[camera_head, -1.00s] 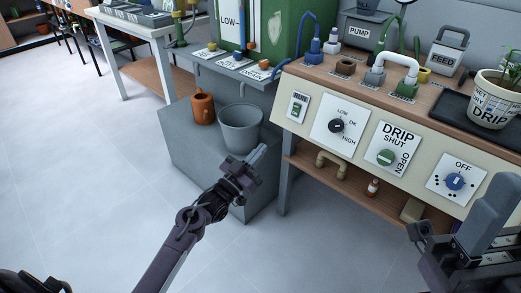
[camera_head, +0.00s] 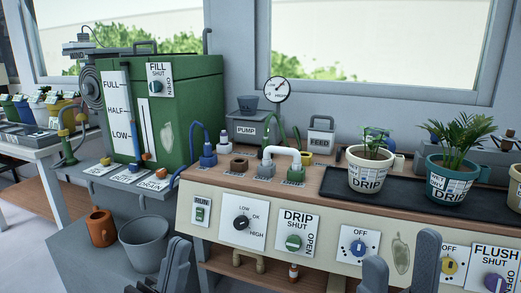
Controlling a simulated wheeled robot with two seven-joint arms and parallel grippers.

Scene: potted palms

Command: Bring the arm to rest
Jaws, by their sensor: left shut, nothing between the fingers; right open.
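My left gripper (camera_head: 176,252) shows at the bottom edge, left of centre, in front of the grey bench front. It is shut and empty, just right of the grey bucket (camera_head: 144,243) in the picture. My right gripper (camera_head: 400,262) stands at the bottom edge, right of centre, its two fingers apart with nothing between them. It is in front of the control panel's lower edge. Most of both arms is out of view below the frame.
The panel carries a DRIP dial (camera_head: 293,242), a FLUSH dial (camera_head: 495,283) and other dials. Potted palms (camera_head: 458,178) stand on a black tray (camera_head: 337,183). A green tank (camera_head: 185,110) stands behind a grey shelf. An orange mug (camera_head: 101,228) is beside the bucket.

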